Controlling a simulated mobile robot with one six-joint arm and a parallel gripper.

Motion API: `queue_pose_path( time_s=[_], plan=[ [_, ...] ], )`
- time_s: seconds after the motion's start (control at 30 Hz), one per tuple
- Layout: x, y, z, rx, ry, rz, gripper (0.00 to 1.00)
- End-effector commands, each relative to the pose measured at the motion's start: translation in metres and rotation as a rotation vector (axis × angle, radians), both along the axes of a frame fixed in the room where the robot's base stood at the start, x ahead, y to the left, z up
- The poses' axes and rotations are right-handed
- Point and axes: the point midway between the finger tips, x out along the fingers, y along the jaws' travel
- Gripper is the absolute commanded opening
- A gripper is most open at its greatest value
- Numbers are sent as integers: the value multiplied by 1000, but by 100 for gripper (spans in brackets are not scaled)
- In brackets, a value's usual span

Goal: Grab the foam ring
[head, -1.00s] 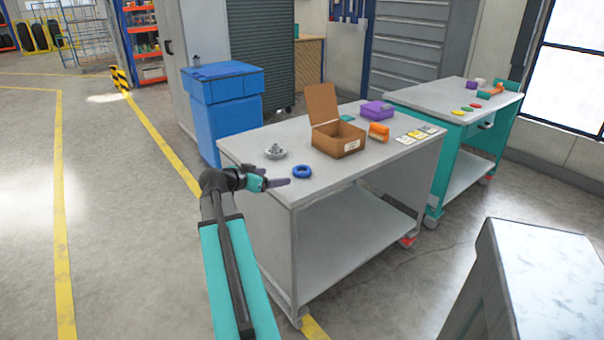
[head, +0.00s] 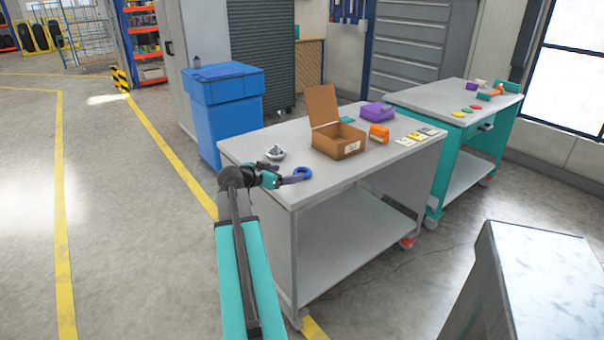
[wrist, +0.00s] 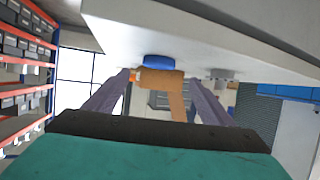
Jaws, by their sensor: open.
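The blue foam ring (head: 304,172) lies flat near the front left edge of the grey table. My gripper (head: 289,179) is at the ring's left, its purple fingers overlapping the ring's near side in the head view. In the wrist view the picture is upside down, and the ring (wrist: 158,61) shows ahead between the tips of my open gripper (wrist: 158,77). Nothing is held. I cannot tell whether a finger touches the ring.
An open cardboard box (head: 338,143) stands behind the ring on the grey table (head: 310,188). A silver metal part (head: 275,153) sits to the left of it. An orange item (head: 379,133) and a purple bin (head: 375,111) are farther right. A blue bin (head: 225,110) stands behind the table.

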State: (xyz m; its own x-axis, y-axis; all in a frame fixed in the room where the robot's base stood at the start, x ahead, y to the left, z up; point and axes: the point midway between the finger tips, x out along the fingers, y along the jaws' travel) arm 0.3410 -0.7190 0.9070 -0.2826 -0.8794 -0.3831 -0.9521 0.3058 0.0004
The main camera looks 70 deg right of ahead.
Motion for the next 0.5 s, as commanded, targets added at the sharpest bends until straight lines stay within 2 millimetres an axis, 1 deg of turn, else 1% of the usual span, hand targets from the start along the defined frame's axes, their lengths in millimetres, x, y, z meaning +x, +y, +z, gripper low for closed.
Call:
queue_pose_path(
  time_s=[0.03,0.2,0.33,0.5],
  plan=[
    [-2,-9,-2,0,0,-1,76],
    [-8,-26,-10,0,0,-1,76],
    [-10,-32,-13,0,-1,0,76],
    [-11,-32,-14,0,-1,0,76]
  ],
)
